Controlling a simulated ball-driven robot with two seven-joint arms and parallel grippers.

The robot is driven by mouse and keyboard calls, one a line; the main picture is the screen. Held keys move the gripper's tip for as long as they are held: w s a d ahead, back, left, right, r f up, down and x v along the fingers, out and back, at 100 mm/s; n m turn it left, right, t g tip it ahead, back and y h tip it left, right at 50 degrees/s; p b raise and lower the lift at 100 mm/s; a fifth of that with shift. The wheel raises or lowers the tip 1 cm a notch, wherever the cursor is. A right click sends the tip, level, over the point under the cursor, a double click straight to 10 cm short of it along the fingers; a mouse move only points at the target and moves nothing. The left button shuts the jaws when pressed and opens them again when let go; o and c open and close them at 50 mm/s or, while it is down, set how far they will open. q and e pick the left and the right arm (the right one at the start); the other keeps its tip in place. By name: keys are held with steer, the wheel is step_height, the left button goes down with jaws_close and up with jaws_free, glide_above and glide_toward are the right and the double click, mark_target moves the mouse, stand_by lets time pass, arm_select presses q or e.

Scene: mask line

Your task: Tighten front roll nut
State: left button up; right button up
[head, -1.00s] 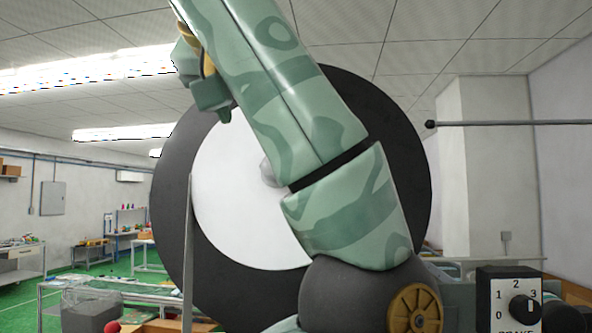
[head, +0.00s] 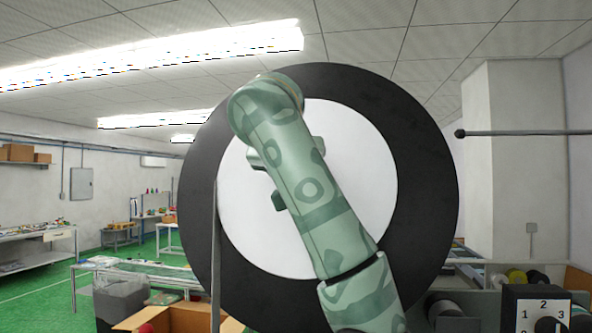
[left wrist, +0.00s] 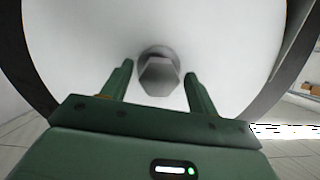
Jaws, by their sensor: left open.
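The front roll is a black ring (head: 425,200) around a white round face (head: 370,170) in the head view. The front roll nut (left wrist: 158,76) is a grey hex head on a round collar at the middle of the white face in the left wrist view. In the head view my arm hides the nut. My left gripper (left wrist: 158,71) is open and empty, with one finger on each side of the nut and gaps to it. I cannot tell how far the tips reach along it. Only part of this gripper shows beside the arm in the head view. My right gripper is not in view.
A thin upright plate (head: 215,260) stands before the roll's left edge. A brake dial box (head: 535,307) is at the lower right, and a dark bar (head: 520,132) juts in above it. An open cardboard box (head: 185,318) and a grey bin (head: 120,300) are at the lower left.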

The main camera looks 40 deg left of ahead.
arm_select(q)
steer(key=shift+w, duration=0.15)
steer(key=c, duration=1)
